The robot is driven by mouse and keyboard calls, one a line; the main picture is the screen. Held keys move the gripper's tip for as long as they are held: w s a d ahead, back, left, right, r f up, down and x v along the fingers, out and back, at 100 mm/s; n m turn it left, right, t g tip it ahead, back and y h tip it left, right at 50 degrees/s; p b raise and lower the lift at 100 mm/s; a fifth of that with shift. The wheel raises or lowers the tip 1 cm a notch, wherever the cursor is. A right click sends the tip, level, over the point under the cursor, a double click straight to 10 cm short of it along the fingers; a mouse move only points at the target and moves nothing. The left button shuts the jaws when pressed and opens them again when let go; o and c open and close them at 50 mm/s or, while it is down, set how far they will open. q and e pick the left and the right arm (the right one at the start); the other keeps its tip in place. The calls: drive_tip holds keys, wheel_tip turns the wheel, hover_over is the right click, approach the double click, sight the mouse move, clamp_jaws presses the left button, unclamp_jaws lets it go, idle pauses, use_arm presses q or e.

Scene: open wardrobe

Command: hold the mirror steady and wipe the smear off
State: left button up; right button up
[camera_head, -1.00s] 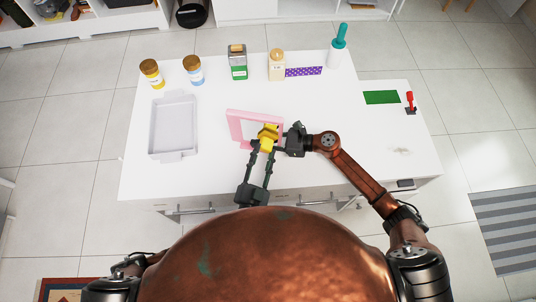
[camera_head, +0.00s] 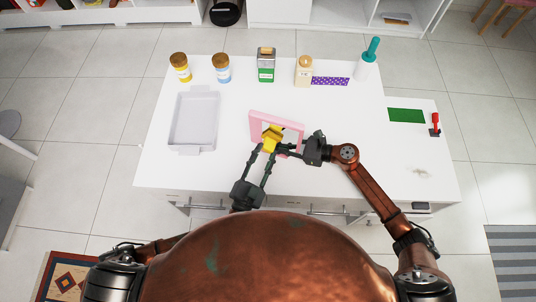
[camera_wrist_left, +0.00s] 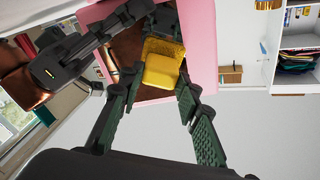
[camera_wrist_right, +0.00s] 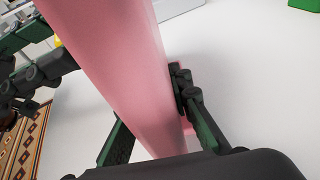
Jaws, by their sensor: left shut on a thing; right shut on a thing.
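The pink-framed mirror (camera_head: 262,117) stands near the front edge of the white table, tilted up towards me. It also shows in the left wrist view (camera_wrist_left: 203,40). My left gripper (camera_head: 266,150) is shut on a yellow sponge (camera_head: 272,136), which is in front of the glass and close to it; contact is hard to tell. The sponge also shows in the left wrist view (camera_wrist_left: 162,68). My right gripper (camera_head: 300,149) is shut on the right side of the pink frame (camera_wrist_right: 120,60). I cannot make out the smear; the sponge and grippers cover much of the glass.
A grey tray (camera_head: 174,125) lies left of the mirror. Jars (camera_head: 180,70), a green-labelled container (camera_head: 266,66), a beige bottle (camera_head: 304,72) and a teal-topped bottle (camera_head: 367,60) stand at the back. A green mat (camera_head: 406,116) lies right. The table between is clear.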

use_arm(q)
drive_tip(key=v, duration=0.6)
drive_tip(key=shift+r, duration=0.35)
drive_tip(key=shift+s+d, duration=0.1)
drive_tip(key=shift+s, duration=0.1)
drive_tip(key=v, duration=0.2)
drive_tip(key=shift+s+r, duration=0.15)
drive_tip(key=shift+s, duration=0.25)
idle(0.3)
use_arm(e)
drive_tip(key=o, duration=0.9)
drive_tip(key=shift+o, duration=0.2)
